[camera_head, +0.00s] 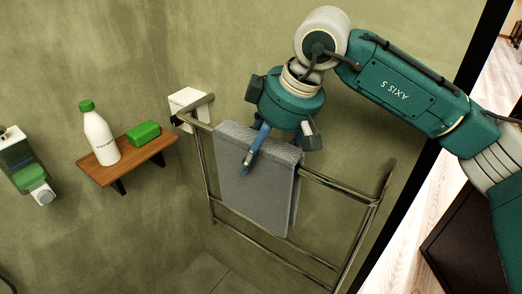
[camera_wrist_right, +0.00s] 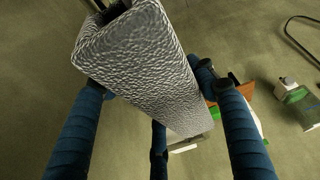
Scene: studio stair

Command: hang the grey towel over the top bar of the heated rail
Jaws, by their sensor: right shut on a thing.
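The grey towel (camera_head: 250,185) is at the top bar (camera_head: 338,190) of the heated rail in the head view. It hangs folded, its front part covering a stretch of the bar and reaching below it. Its top fold is level with or slightly above the bar; I cannot tell whether it rests on it. My right gripper (camera_head: 272,150) is over the towel's top, shut on it, with a blue finger against the front. In the right wrist view the towel (camera_wrist_right: 145,70) lies between the blue fingers of the gripper (camera_wrist_right: 150,85). The left gripper is not in view.
A wooden shelf (camera_head: 105,175) left of the rail holds a white bottle (camera_head: 100,140) with a green cap and a green block (camera_head: 143,132). A dispenser (camera_head: 25,165) is on the far-left wall. A white wall box (camera_head: 188,100) is beside the rail's left end.

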